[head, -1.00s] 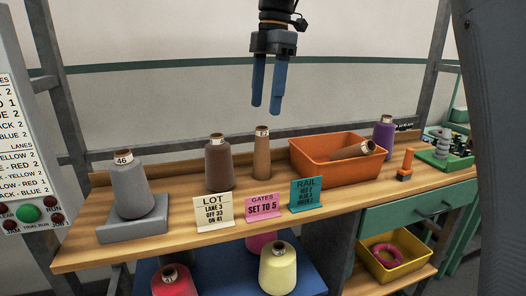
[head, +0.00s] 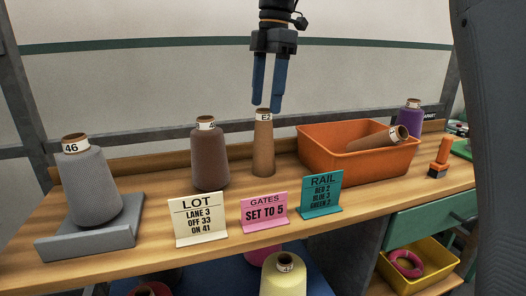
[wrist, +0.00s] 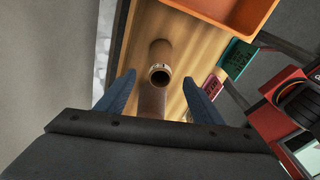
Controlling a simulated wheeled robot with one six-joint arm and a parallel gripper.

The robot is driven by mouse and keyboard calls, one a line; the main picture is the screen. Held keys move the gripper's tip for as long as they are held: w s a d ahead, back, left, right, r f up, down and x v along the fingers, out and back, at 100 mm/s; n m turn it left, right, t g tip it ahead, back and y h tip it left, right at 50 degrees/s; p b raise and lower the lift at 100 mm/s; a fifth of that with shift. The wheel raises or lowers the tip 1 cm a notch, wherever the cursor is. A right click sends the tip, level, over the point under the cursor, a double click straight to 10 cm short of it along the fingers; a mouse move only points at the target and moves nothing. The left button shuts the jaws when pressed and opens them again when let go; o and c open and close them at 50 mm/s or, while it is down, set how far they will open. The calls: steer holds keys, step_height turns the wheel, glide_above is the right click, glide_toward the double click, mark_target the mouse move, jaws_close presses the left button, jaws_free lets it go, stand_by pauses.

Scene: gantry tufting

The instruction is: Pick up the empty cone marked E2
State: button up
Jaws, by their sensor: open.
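The empty cone marked E2 (head: 263,150) is a bare tan-brown tube standing upright on the wooden bench, between a brown yarn cone and the orange bin. Its white E2 label is near the top. My gripper (head: 267,108) is open and empty, its blue fingers pointing down at about the height of the cone's top in the head view. In the wrist view the cone's open top (wrist: 159,74) shows beyond and between the two fingers (wrist: 163,88). I cannot tell the exact gap in depth between the fingers and the cone.
The brown yarn cone (head: 209,158) stands close to the left. The orange bin (head: 345,162), with a cone lying in it, is close on the right. Signs stand in front: LOT (head: 198,220), GATES (head: 264,212), RAIL (head: 321,194). A grey cone (head: 88,187) sits on a grey block.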

mark_target(262, 128)
steer(key=shift+s+a+f+p, duration=0.15)
steer(key=shift+f+p, duration=0.1)
steer(key=shift+f, duration=1.05)
steer(key=shift+s+a+f+p, duration=0.1)
steer(key=shift+a+f+p, duration=0.15)
steer(key=shift+f, duration=1.05)
steer(key=shift+s+a+f+p, duration=0.1)
steer(key=shift+f+p, duration=0.2)
steer(key=shift+f, duration=1)
steer(key=shift+c, duration=0.4)
